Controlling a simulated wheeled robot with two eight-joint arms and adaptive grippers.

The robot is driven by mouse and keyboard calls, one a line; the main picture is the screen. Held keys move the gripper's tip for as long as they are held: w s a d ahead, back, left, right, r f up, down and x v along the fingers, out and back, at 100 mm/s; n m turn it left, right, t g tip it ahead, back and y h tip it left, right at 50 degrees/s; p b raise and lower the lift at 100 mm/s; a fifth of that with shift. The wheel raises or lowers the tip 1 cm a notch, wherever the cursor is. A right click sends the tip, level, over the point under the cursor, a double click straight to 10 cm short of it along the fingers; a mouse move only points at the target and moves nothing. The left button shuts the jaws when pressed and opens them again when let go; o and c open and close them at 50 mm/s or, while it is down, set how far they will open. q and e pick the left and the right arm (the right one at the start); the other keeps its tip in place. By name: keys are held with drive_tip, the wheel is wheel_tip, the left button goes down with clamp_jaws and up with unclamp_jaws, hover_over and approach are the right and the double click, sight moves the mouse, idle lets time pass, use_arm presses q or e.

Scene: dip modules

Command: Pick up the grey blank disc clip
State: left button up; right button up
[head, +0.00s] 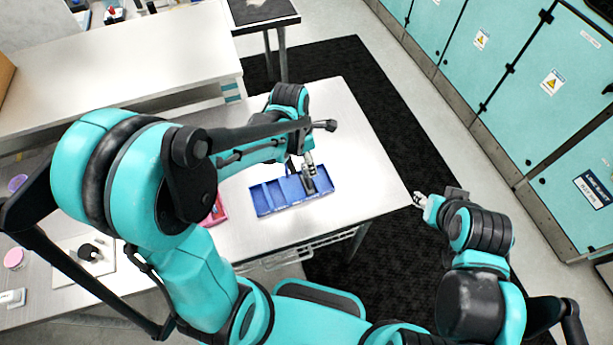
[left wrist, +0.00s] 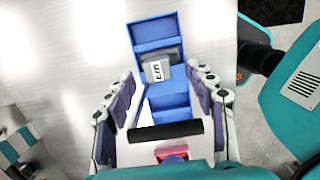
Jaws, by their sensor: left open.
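A blue compartmented tray (head: 263,200) lies on the white table in the head view; it also shows in the left wrist view (left wrist: 155,31). A grey piece with a white, dark-marked label (left wrist: 157,71) sits in one of its compartments, probably the grey disc clip. It shows as a dark grey shape in the head view (head: 323,181). My left gripper (head: 308,164) is over the tray's right part. Its fingers (left wrist: 166,104) are spread apart, with the tray seen between them and nothing held. My right gripper (head: 419,200) hangs past the table's right edge; its opening is too small to read.
A pink-red tray (head: 215,211) lies left of the blue one, partly hidden by my left arm. The table (head: 368,180) is bare to the right. A white bench (head: 130,65) stands at the back left, and teal cabinets (head: 505,95) line the right wall.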

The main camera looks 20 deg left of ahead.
sight(307, 176)
use_arm(q)
drive_tip(key=f, duration=0.3)
drive_tip(key=f+b, duration=0.1)
drive_tip(key=shift+w+f, duration=0.35)
drive_tip(key=shift+f, duration=0.05)
drive_tip(key=shift+c, duration=0.3)
clamp_jaws()
drive_tip(key=shift+r, duration=0.1)
